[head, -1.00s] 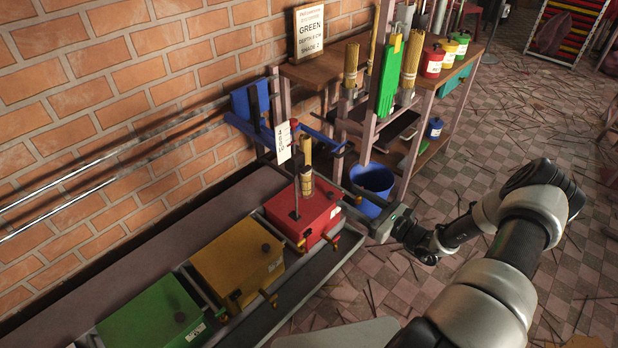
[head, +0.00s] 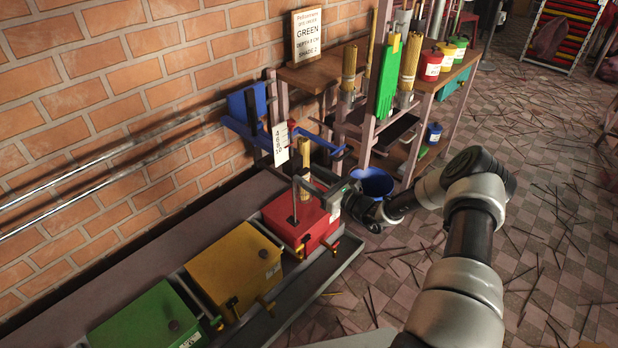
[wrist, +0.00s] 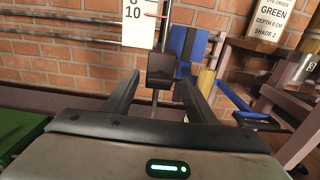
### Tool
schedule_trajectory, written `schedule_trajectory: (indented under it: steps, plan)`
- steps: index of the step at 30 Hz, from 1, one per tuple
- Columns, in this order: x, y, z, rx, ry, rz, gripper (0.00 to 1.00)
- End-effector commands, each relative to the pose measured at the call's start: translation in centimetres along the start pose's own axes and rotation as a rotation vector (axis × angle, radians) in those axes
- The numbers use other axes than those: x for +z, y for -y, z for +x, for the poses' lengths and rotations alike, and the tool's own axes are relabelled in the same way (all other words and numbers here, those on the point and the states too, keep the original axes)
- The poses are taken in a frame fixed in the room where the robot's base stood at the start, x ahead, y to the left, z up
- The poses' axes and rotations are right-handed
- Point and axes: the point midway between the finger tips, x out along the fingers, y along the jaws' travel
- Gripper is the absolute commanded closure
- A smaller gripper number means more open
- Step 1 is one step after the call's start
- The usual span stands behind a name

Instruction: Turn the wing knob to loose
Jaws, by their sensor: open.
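A dark block-shaped piece (wrist: 161,68), which looks like the wing knob, sits on an upright rod in the wrist view. My gripper (wrist: 158,84) is open, with one finger on each side of this piece; I cannot tell if either finger touches it. In the head view my gripper (head: 334,192) is above the red box (head: 296,220), beside the rod, and it partly hides the knob area. A white scale card (head: 280,144) hangs at the rod; its number 10 shows in the wrist view (wrist: 132,14).
Yellow (head: 235,262) and green (head: 145,318) boxes stand in a row left of the red one. A bundle of sticks (head: 305,160) stands behind the rod. A blue bucket (head: 374,183) and a wooden shelf (head: 335,66) are beyond. The brick wall (head: 120,120) bounds the left.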

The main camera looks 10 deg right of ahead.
Motion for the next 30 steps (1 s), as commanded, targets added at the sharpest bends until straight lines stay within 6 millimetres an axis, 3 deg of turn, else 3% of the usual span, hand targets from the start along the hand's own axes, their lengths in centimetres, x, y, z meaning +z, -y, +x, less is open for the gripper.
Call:
schedule_trajectory:
  steps: [11,19,30]
  plan:
    - [0.03,0.03,0.67,-0.001,0.000,0.000,0.48]
    - [0.02,0.03,0.65,-0.001,0.000,0.000,0.90]
    - [0.04,0.01,0.63,-0.001,-0.001,-0.067,0.90]
